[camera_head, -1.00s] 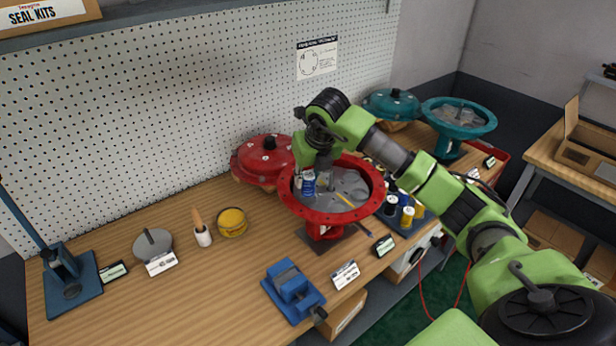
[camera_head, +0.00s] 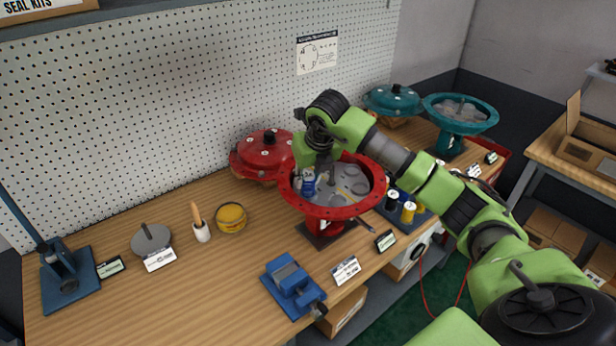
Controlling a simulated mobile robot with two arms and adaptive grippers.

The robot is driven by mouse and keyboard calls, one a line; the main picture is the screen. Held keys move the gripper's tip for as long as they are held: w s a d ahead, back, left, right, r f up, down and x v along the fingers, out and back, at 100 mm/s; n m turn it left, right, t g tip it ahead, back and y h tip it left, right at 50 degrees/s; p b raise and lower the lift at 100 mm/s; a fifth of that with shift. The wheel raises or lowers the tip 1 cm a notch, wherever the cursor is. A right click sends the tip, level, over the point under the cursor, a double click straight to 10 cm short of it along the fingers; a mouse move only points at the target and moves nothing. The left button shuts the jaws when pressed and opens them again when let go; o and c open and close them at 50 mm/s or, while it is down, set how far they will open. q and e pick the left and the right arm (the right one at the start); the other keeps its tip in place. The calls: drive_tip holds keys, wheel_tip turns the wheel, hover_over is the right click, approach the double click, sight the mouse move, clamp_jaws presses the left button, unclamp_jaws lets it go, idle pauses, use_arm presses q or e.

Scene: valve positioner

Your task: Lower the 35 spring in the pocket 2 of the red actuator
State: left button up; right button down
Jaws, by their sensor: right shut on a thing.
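The red actuator (camera_head: 331,213) stands open on the bench, a flanged bowl with a grey inside and a central stem. My right gripper (camera_head: 312,179) points down inside the left part of the bowl, mostly hidden by its own wrist. It is shut on a small blue spring (camera_head: 308,187), low in the bowl. I cannot read a number on the spring, and I cannot tell whether it touches the pocket floor or which pocket lies under it. Round pockets show in the bowl's right part. My left gripper is out of view.
A red cover (camera_head: 266,152) sits behind the bowl. A tray (camera_head: 424,216) with yellow, white and dark springs is to the right. A blue vise (camera_head: 291,286) stands in front. A teal actuator (camera_head: 459,118) is farther back.

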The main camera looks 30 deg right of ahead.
drive_tip(key=shift+f, duration=0.35)
drive_tip(key=c, duration=1.6)
unclamp_jaws()
drive_tip(key=shift+c, duration=0.2)
drive_tip(key=shift+r, duration=0.1)
drive_tip(key=shift+s+r, duration=0.1)
drive_tip(key=shift+r, duration=0.15)
drive_tip(key=d+v, duration=0.1)
drive_tip(key=v, duration=1)
drive_tip(key=shift+a, duration=0.5)
drive_tip(key=shift+s, duration=0.15)
